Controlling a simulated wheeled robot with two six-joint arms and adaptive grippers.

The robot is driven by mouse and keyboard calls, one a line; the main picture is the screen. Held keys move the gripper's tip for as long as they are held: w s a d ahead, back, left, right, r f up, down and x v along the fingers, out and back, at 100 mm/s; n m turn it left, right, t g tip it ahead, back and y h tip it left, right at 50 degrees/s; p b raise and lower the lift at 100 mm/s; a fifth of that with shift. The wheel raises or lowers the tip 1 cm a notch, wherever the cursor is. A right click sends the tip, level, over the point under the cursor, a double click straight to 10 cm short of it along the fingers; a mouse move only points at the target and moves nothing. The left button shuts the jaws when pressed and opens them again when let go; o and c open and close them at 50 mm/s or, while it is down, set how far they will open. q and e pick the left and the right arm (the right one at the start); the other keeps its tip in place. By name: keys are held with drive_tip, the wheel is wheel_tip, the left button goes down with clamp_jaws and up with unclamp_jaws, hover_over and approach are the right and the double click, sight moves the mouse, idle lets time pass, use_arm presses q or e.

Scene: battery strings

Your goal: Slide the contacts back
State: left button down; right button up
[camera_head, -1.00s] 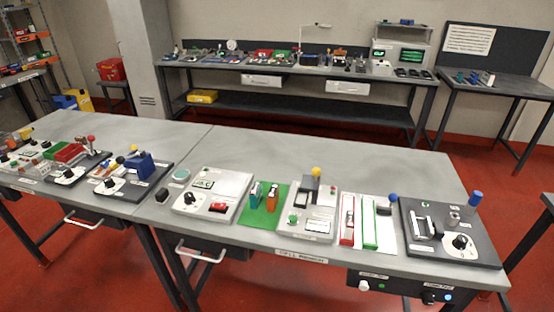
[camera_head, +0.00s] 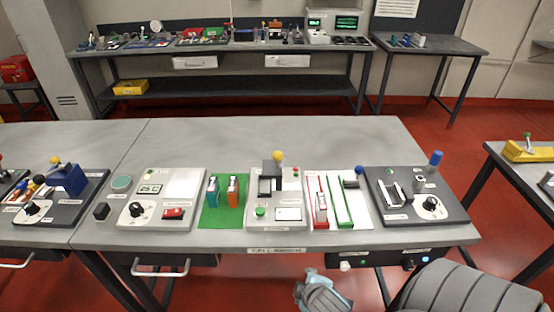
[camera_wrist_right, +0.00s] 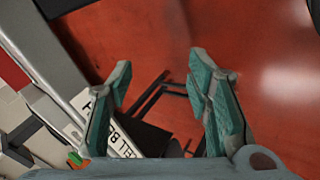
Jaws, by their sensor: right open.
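A grey tester (camera_head: 270,203) stands mid-bench in the head view, with a dark block and a lever with a yellow knob (camera_head: 278,156). Two battery-like cells, teal (camera_head: 213,190) and orange (camera_head: 232,188), stand on a green mat (camera_head: 222,218) left of it. I cannot tell which parts are the contacts. My right gripper (camera_head: 311,282) is low, in front of the bench's front edge. In the right wrist view the right gripper (camera_wrist_right: 160,72) has its teal fingers spread, with nothing between them but the red floor and distant table legs. My left gripper is not in view.
Right of the tester lie a white panel with red and green rails (camera_head: 362,213) and a dark box (camera_head: 398,212) with a blue handle. A front drawer handle (camera_head: 160,270) juts out at the left. Bare bench top (camera_head: 240,140) lies behind the devices.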

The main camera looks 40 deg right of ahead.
sight(279, 159)
drive_tip(key=w+d+r+n+t+h, duration=0.1)
drive_tip(key=w+r+n, duration=0.1)
drive_tip(key=r+n, duration=0.1)
drive_tip(key=w+d+r+n+t+h, duration=0.1)
drive_tip(key=w+d+r+n+t, duration=0.1)
drive_tip(key=r, duration=0.3)
drive_tip(key=w+d+r+n+t+h, duration=0.1)
drive_tip(key=w+r+n, duration=0.2)
drive_tip(key=r, duration=0.1)
drive_tip(key=shift+w+d+r+n+t, duration=0.15)
drive_tip(key=shift+d+r+n+t, duration=0.15)
drive_tip(key=shift+d+t, duration=0.1)
drive_tip(key=w+r+n+t+h, duration=0.1)
drive_tip(key=w+r+n+t, duration=0.55)
drive_tip(key=n, duration=0.55)
drive_tip(key=shift+n+g, duration=0.4)
drive_tip(key=shift+g, duration=0.25)
drive_tip(key=x, duration=0.5)
drive_tip(key=r+x, duration=0.1)
drive_tip(key=x, duration=0.3)
drive_tip(key=r+b+x, duration=0.1)
drive_tip(key=x, duration=0.4)
drive_tip(key=shift+w+d, duration=0.2)
drive_tip(key=shift+d, duration=0.2)
drive_tip(key=shift+c, duration=0.6)
clamp_jaws()
